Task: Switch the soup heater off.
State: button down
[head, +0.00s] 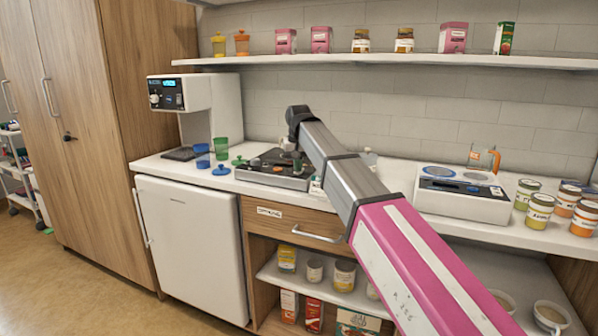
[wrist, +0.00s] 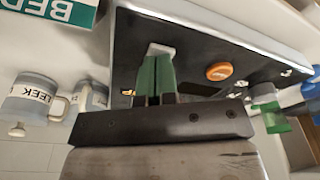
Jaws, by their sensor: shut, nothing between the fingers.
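The appliance with a dark top and steel edge (head: 275,170) stands on the counter left of centre; I take it to be the soup heater. The wrist view shows its dark panel (wrist: 200,45) close up, with an orange round knob or button (wrist: 219,71) and several small silvery parts. My gripper (wrist: 158,60) is shut and empty, its green fingers over the panel, left of the orange knob in that view. A pale piece shows at the fingertips; I cannot tell whether they touch the panel. In the head view my arm hides part of the appliance and the gripper is hard to make out.
Blue and green cups (head: 221,148) and lids stand left of the appliance. A mug marked LEEK (wrist: 32,97) and a BED sign (wrist: 62,12) are close in the wrist view. A white two-plate unit (head: 450,201) and several labelled jars (head: 540,211) stand to the right.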

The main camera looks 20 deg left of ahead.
jog(key=shift+r, duration=3.45)
